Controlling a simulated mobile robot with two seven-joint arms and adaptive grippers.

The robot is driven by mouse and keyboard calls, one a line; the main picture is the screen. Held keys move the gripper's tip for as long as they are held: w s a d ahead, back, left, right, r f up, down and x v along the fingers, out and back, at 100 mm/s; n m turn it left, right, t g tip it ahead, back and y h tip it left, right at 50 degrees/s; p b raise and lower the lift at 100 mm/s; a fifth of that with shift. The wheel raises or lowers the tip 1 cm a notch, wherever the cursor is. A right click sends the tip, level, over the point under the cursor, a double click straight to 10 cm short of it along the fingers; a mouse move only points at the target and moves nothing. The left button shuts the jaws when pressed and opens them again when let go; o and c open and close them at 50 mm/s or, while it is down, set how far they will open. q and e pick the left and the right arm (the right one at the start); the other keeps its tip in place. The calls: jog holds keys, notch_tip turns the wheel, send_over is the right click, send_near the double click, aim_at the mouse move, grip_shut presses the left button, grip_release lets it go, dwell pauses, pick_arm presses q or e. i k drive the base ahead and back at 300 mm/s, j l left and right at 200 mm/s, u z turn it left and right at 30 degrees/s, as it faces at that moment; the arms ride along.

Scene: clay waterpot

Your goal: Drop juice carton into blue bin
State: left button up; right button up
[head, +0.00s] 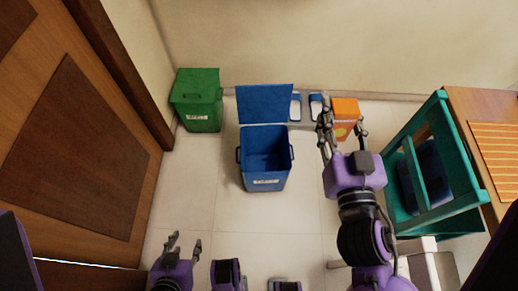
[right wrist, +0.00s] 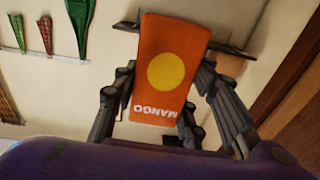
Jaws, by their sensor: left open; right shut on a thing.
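The orange juice carton (head: 345,112) is between the fingers of my right gripper (head: 344,130), to the right of the blue bin. In the right wrist view the carton (right wrist: 170,70) shows a yellow disc and the word MANGO, with the gripper's fingers (right wrist: 165,105) shut on its sides. The blue bin (head: 265,172) stands on the floor in the middle, its lid (head: 265,104) raised at the back and its inside looking empty. My left gripper (head: 186,245) is open and empty at the lower left, in front of the bin.
A green bin (head: 198,100) with a closed lid stands left of the blue bin. A pair of blue and white items (head: 306,107) lies by the back wall. A teal chair (head: 433,165) and a wooden table (head: 485,110) are at the right. A wooden door (head: 75,150) is at the left.

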aim_at(254, 164)
jog(key=i+u, duration=0.25)
jog(key=i, duration=0.2)
jog(key=i+l+u, duration=0.2)
jog(key=i, duration=0.2)
